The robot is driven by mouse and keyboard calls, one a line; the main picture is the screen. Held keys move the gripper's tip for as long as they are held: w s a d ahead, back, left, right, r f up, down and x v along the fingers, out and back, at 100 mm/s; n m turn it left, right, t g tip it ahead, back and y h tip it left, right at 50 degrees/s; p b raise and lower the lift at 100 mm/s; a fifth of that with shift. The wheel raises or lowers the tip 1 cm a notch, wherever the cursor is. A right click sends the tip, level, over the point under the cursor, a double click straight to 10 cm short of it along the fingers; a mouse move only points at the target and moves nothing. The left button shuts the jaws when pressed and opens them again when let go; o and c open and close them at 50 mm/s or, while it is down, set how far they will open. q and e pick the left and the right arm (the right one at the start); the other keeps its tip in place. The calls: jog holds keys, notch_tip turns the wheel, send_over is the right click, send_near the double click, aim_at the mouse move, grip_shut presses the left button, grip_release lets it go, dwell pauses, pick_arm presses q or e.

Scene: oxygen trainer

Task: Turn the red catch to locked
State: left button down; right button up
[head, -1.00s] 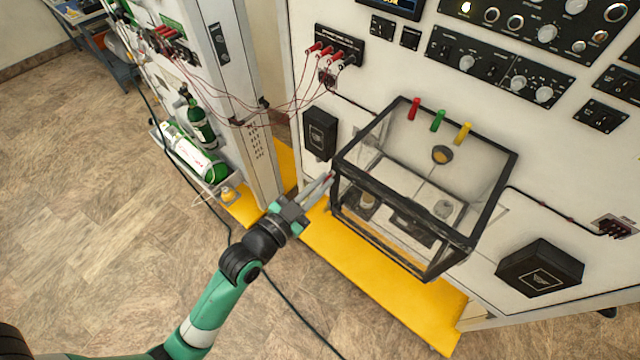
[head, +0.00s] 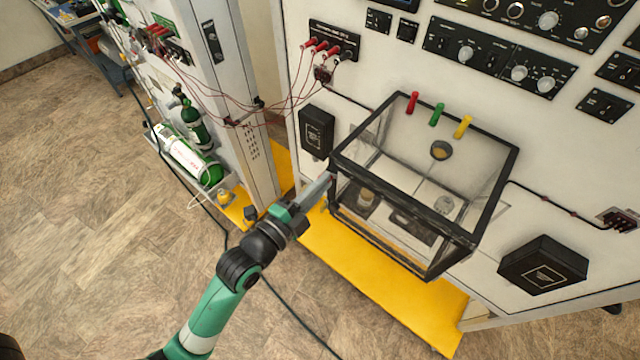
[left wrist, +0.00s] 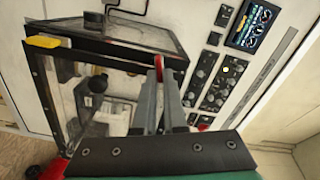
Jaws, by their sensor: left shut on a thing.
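The red catch (left wrist: 158,62) shows as a small red piece between my left fingertips in the left wrist view. It sits at the edge of a clear box with a black frame (head: 418,258), on the box's left side in the head view. My left gripper (head: 328,179) reaches the box from the lower left and is shut on the catch. The fingers also show in the left wrist view (left wrist: 163,75). They hide most of the catch, so I cannot tell its turn angle. My right gripper is not in view.
Red, green (head: 437,114) and yellow (head: 462,126) handles stand at the box's back edge. A yellow base (head: 385,292) lies below. Black boxes (head: 316,131) and (head: 543,264) flank the case. Red leads (head: 285,120) hang at the upper left. Open floor lies at left.

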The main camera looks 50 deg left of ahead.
pick_arm(q)
jog(key=shift+f+m, duration=0.15)
jog(key=shift+m, duration=1.75)
jog(key=c, duration=1)
grip_release()
jog(key=shift+s, duration=0.1)
jog(key=s, duration=0.3)
jog(key=s+d+b, duration=0.1)
jog(key=s, duration=0.3)
jog(key=s+b, duration=0.1)
jog(key=s, duration=0.3)
jog(key=shift+s+d, duration=0.2)
jog(key=shift+d, duration=0.1)
